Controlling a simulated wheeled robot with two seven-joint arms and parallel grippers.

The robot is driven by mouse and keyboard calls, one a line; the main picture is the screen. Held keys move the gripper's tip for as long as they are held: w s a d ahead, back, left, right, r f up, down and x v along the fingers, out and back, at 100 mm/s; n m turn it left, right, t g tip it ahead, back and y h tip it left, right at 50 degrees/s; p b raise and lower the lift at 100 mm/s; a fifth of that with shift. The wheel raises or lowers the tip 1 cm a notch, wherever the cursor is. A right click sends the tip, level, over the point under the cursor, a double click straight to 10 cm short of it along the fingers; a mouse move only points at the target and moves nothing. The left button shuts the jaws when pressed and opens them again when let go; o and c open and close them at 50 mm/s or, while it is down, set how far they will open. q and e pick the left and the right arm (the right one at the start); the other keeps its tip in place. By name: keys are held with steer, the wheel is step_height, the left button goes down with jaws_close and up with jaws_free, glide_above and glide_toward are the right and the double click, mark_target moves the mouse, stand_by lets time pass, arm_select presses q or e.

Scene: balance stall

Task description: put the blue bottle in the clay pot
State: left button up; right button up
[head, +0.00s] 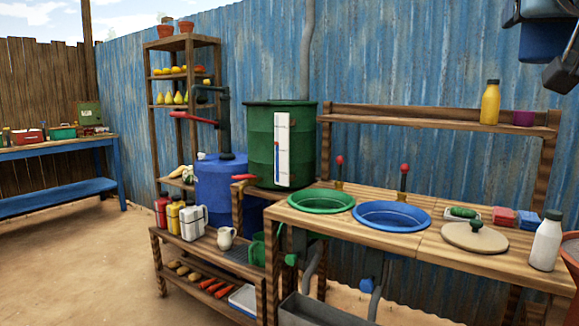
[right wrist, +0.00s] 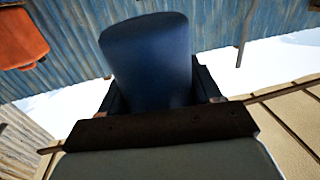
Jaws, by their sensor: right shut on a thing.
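My right gripper (right wrist: 160,100) is shut on the blue bottle (right wrist: 148,55), which stands out between its two dark fingers in the right wrist view. In the head view the blue bottle (head: 543,42) and the dark gripper (head: 562,70) show at the top right corner, raised high above the counter and partly cut off. A reddish-brown clay pot (head: 572,262) is cut off by the right edge, on or by the counter's right end; its inside is hidden. The bottle is above the pot and apart from it. My left gripper is out of view.
A shelf behind bears a yellow bottle (head: 490,102) and a purple cup (head: 523,118). An orange-red object (right wrist: 22,38) shows in the wrist view.

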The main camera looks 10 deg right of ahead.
steer(key=shift+s+a, duration=0.2)
steer(key=shift+s, duration=0.15)
steer(key=shift+w+d+f, duration=0.1)
steer(key=shift+w+f, duration=0.05)
steer(key=shift+w, duration=0.05)
steer(key=w+d+f+n+t+y, duration=0.1)
steer(key=w+d+f+y, duration=0.15)
steer(key=w+f, duration=0.6)
steer(key=w+d+f+n+t+y, duration=0.15)
steer(key=w+d+f, duration=0.25)
steer(key=w+f, duration=0.5)
steer(key=w+a+f+n+y, duration=0.1)
steer(key=w+f+n+y, duration=0.15)
steer(key=w+f, duration=0.65)
steer(key=a+f+n+y, duration=0.25)
steer(key=a+f, duration=0.25)
steer(key=f, duration=0.8)
steer(key=a+f+n+y, duration=0.1)
steer(key=a+f+y, duration=0.3)
steer(key=f, duration=0.9)
steer(key=s+a+f+n+y, duration=0.1)
steer(key=s+a+f, duration=1.1)
steer(key=f, duration=0.2)
steer(key=shift+a+g, duration=0.2)
steer(key=shift+g, duration=0.15)
